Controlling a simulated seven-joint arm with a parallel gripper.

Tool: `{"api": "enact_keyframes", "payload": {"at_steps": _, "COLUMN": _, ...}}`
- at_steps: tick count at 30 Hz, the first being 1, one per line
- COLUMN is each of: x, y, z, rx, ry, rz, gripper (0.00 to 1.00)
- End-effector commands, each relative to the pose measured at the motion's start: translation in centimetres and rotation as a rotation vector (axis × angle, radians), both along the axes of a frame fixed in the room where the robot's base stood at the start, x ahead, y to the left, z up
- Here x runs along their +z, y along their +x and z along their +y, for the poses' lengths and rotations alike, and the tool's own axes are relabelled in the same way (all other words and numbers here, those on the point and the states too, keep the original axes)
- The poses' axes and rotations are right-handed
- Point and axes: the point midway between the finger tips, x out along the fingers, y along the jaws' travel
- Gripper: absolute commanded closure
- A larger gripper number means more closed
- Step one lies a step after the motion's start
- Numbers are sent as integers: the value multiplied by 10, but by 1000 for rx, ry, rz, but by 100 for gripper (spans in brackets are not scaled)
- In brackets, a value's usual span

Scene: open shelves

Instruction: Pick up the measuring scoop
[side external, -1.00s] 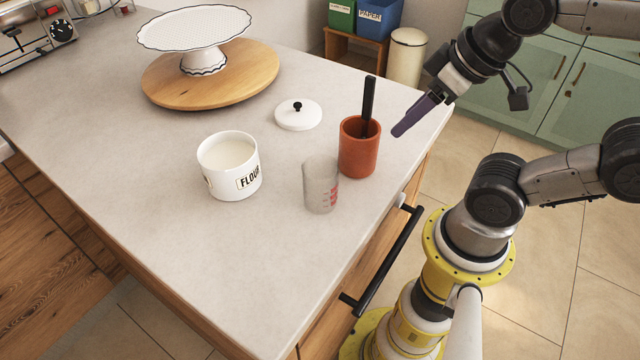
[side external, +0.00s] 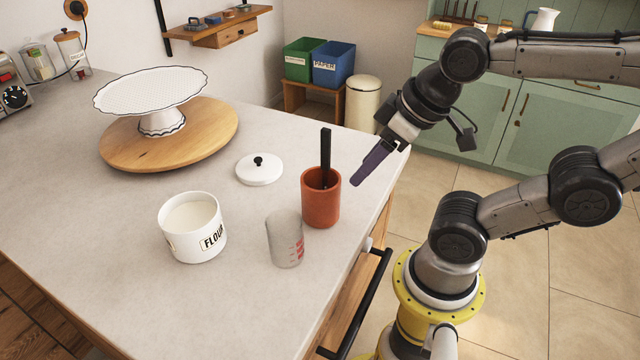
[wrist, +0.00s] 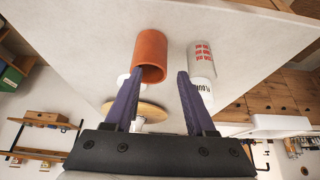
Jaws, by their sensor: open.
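A black upright handle (side external: 325,157) stands out of a terracotta cup (side external: 321,205) on the counter. Whatever is at its lower end is hidden inside the cup, so I cannot tell if it is the measuring scoop. A clear measuring beaker (side external: 284,240) with red marks stands in front of the cup. My gripper (side external: 358,180) is open and empty, to the right of the cup near the counter's edge. In the wrist view my gripper (wrist: 160,77) has its two purple fingers apart, with the terracotta cup (wrist: 150,52) beyond the left finger and the beaker (wrist: 201,58) beyond the right.
A white flour canister (side external: 193,240), open on top, stands left of the beaker. A white lid (side external: 258,170) lies behind. A cake stand (side external: 150,95) sits on a round wooden board (side external: 200,145). The counter's front left is clear. A black drawer handle (side external: 362,300) juts out below.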

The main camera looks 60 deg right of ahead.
Motion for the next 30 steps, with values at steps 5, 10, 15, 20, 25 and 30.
{"api": "enact_keyframes", "payload": {"at_steps": 5, "x": 0, "y": 0, "z": 0, "rx": 0, "ry": 0, "rz": 0, "gripper": 44}}
{"api": "enact_keyframes", "payload": {"at_steps": 10, "x": 0, "y": 0, "z": 0, "rx": 0, "ry": 0, "rz": 0, "gripper": 44}}
{"api": "enact_keyframes", "payload": {"at_steps": 15, "x": 0, "y": 0, "z": 0, "rx": 0, "ry": 0, "rz": 0, "gripper": 43}}
{"api": "enact_keyframes", "payload": {"at_steps": 20, "x": 0, "y": 0, "z": 0, "rx": 0, "ry": 0, "rz": 0, "gripper": 43}}
{"api": "enact_keyframes", "payload": {"at_steps": 25, "x": -1, "y": -2, "z": 0, "rx": 58, "ry": -31, "rz": 9, "gripper": 43}}
{"api": "enact_keyframes", "payload": {"at_steps": 30, "x": 8, "y": -10, "z": 0, "rx": 314, "ry": -157, "rz": 57, "gripper": 43}}
